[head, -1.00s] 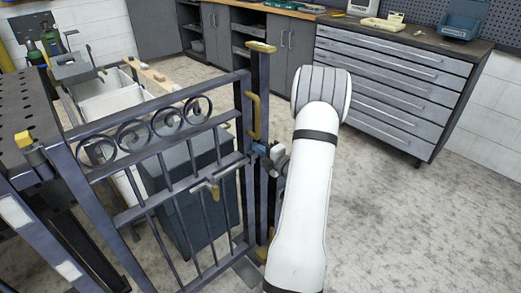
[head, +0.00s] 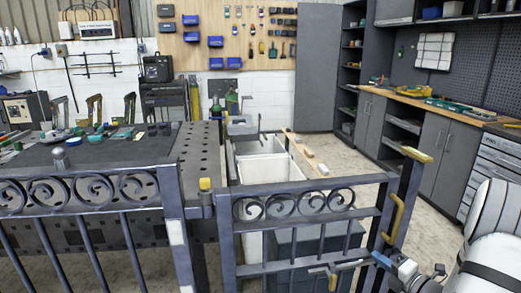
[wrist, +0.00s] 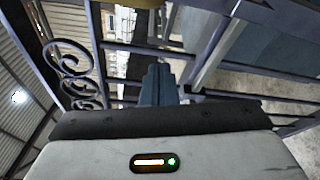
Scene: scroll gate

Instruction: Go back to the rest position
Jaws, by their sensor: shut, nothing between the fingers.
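The dark scroll gate (head: 300,200) spans the lower middle of the head view, its scrollwork under the top rail. A brass handle (head: 392,222) is on the post at its right end. A bar with a brass knob (head: 326,273) sits lower on the gate. My gripper (head: 382,260) is at the lower right, near the post and the bar's end; I cannot tell whether it touches them. In the wrist view, its blue-grey fingers (wrist: 160,82) are together and empty, with gate scrollwork (wrist: 70,65) to their left.
A fence panel and a perforated worktable (head: 200,150) stand left of the gate. Behind the gate are pale bins (head: 265,170) and a dark bin. Cabinets and a wooden-topped bench (head: 430,105) line the right side. Some floor is open between the gate and the cabinets.

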